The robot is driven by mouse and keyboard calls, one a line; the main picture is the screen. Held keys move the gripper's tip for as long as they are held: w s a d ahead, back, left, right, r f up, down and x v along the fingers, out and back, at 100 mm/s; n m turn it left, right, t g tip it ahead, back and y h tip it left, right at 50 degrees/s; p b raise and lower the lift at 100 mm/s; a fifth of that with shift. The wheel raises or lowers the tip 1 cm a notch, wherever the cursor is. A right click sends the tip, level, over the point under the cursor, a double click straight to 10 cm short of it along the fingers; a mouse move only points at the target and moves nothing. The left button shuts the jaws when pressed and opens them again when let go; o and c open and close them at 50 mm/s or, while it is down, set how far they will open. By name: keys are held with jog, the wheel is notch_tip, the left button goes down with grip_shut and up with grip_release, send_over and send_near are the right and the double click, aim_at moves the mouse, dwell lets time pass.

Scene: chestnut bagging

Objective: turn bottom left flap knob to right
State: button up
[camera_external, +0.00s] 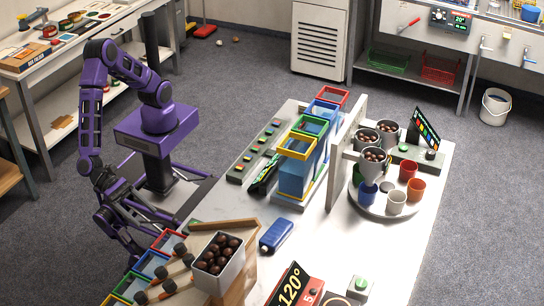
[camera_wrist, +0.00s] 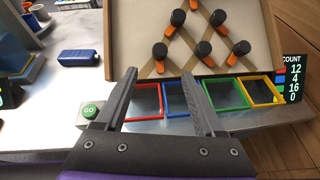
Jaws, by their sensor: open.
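The bottom left flap knob (camera_wrist: 160,50) is black, with an orange flap (camera_wrist: 160,67) pointing nearly straight down in the wrist view. It sits at the lower left of a sloped board with a brown rim (camera_wrist: 110,40). My gripper (camera_wrist: 158,75) is open and empty. Its fingertips are apart, on either side of the flap's lower end in the picture; I see no clear contact. In the external view my gripper (camera_external: 130,243) is left of the board.
Red (camera_wrist: 147,100), blue (camera_wrist: 175,98), green (camera_wrist: 225,93) and yellow (camera_wrist: 277,98) bins line the board's lower edge. A green GO button (camera_wrist: 90,111) and a blue bottle-like object (camera_wrist: 78,56) are left. A box of chestnuts (camera_external: 223,278) stands above the board.

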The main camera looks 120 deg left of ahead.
aim_at(178, 246)
jog(key=b+x, duration=0.1)
jog(key=x, duration=1.3)
jog(key=shift+w+d+f, duration=0.1)
jog(key=shift+w+f, duration=0.05)
jog(key=shift+w, duration=0.25)
grip_shut()
